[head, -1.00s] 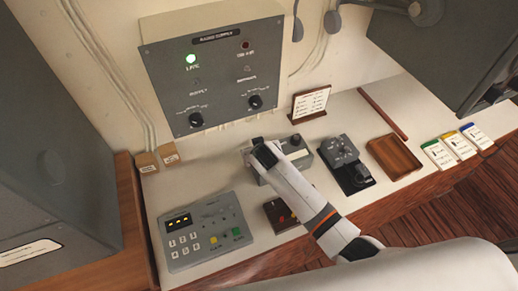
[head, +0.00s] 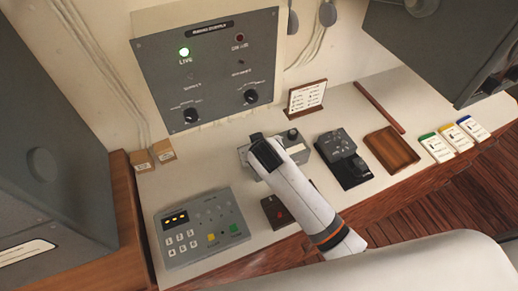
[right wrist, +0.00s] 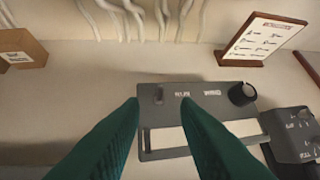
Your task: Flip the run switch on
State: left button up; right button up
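A small grey control box (right wrist: 205,97) lies below my right gripper on the pale desk. In the right wrist view it has a small dark lever switch (right wrist: 158,94) at its left, what looks like the label RUN beside it, another label, and a black round knob (right wrist: 243,94) at its right. A white strip crosses its front. My right gripper (right wrist: 160,105) is open and empty, its green fingers apart over the box, with the lever between and beyond the tips. In the head view my right gripper (head: 260,143) hides the box's left part; the box (head: 299,152) shows at right. My left gripper is out of view.
A grey wall panel (head: 210,75) with a lit green lamp stands behind. A keypad unit (head: 200,228) is at left; a small red-button unit (head: 277,211) is near my arm. A lever unit (head: 343,150), wooden tray (head: 391,149) and upright card (head: 307,98) are at right.

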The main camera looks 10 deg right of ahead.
jog(key=shift+v, duration=2.35)
jog(key=shift+a, duration=0.1)
